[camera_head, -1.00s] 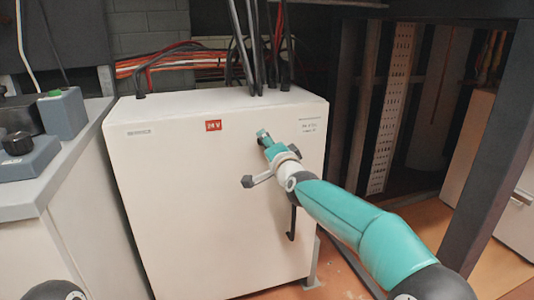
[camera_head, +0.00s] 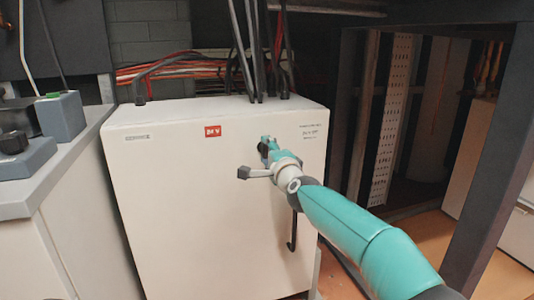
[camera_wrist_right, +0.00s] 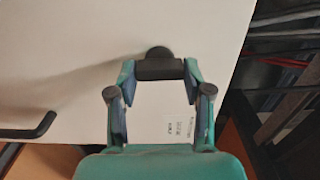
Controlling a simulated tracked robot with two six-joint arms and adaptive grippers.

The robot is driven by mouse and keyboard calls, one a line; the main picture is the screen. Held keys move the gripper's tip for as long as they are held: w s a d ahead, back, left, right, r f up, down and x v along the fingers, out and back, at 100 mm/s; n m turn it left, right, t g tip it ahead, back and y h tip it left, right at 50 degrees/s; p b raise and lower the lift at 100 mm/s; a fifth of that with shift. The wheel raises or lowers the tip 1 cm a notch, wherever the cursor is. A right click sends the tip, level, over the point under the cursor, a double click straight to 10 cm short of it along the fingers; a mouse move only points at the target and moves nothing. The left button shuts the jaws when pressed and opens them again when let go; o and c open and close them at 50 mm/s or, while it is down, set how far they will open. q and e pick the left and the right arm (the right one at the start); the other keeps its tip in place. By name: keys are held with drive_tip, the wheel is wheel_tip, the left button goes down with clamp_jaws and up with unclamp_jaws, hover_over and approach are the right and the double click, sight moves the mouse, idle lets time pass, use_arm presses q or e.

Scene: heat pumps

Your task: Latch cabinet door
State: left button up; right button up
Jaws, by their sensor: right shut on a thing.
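The white cabinet (camera_head: 190,210) stands in the middle of the head view, its door flat and level with the frame as far as I can see. My right gripper (camera_head: 266,148) is at the upper right of the door. In the right wrist view my right gripper (camera_wrist_right: 160,76) is shut on a black latch knob (camera_wrist_right: 158,66) that stands out from the door. A black bar handle (camera_head: 293,230) hangs below on the door's right side; it also shows in the right wrist view (camera_wrist_right: 35,130). My left gripper is not in view.
A grey counter (camera_head: 60,185) with a blue-grey device (camera_head: 62,116) stands to the left. Black cables (camera_head: 250,50) rise from the cabinet top. A dark frame post (camera_head: 490,170) stands to the right of my right arm.

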drive_tip(key=shift+w+d+f, duration=0.1)
drive_tip(key=shift+d+f, duration=0.1)
drive_tip(key=o, duration=1.2)
drive_tip(key=shift+c, duration=0.2)
drive_tip(key=shift+r, duration=0.1)
drive_tip(key=v, duration=1.2)
